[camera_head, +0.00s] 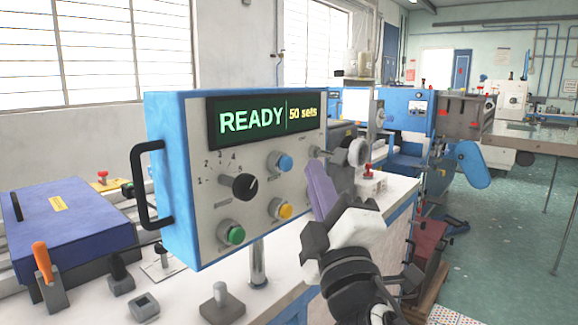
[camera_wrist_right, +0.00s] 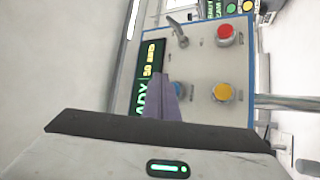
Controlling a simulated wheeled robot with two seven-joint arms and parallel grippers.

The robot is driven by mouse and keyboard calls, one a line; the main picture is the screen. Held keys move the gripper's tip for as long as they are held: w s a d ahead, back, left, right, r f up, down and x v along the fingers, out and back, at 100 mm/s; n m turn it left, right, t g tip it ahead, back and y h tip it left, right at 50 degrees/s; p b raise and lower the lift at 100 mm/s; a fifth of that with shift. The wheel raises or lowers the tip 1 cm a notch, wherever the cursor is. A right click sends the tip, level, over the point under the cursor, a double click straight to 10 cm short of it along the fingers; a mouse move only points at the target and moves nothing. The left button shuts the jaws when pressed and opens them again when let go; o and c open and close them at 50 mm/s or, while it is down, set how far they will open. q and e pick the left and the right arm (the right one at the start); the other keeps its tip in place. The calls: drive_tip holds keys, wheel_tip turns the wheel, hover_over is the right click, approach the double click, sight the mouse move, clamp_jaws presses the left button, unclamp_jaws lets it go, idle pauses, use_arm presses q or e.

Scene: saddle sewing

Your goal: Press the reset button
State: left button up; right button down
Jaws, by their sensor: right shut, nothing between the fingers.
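The blue-edged control panel (camera_head: 205,230) stands upright, with a screen (camera_head: 265,120) reading "READY" and "50 sets". Its face carries a blue button (camera_head: 285,163), a yellow button (camera_head: 285,211), a green button (camera_head: 236,234) and a black knob (camera_head: 243,187). The button labels are too small to read. My right gripper (camera_head: 316,170) is shut and empty, in front of the panel's right side, to the right of the blue button. In the right wrist view, its purple fingers (camera_wrist_right: 161,85) overlap the screen's edge beside the blue button (camera_wrist_right: 178,90). My left gripper is not in view.
In the right wrist view, a red button (camera_wrist_right: 227,35) and a metal lever (camera_wrist_right: 178,32) are also on the panel. A black handle (camera_head: 143,185) juts from its left side.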

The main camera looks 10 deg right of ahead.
drive_tip(key=shift+w+a, duration=0.6)
drive_tip(key=shift+w, duration=0.15)
idle(0.6)
idle(1.0)
drive_tip(key=shift+w+a, duration=0.25)
drive_tip(key=shift+w, duration=0.05)
drive_tip(key=shift+w+a, duration=0.25)
drive_tip(key=shift+w, duration=0.15)
idle(0.8)
drive_tip(key=shift+s, duration=0.1)
drive_tip(key=shift+s+d, duration=0.5)
drive_tip(key=shift+s, duration=0.1)
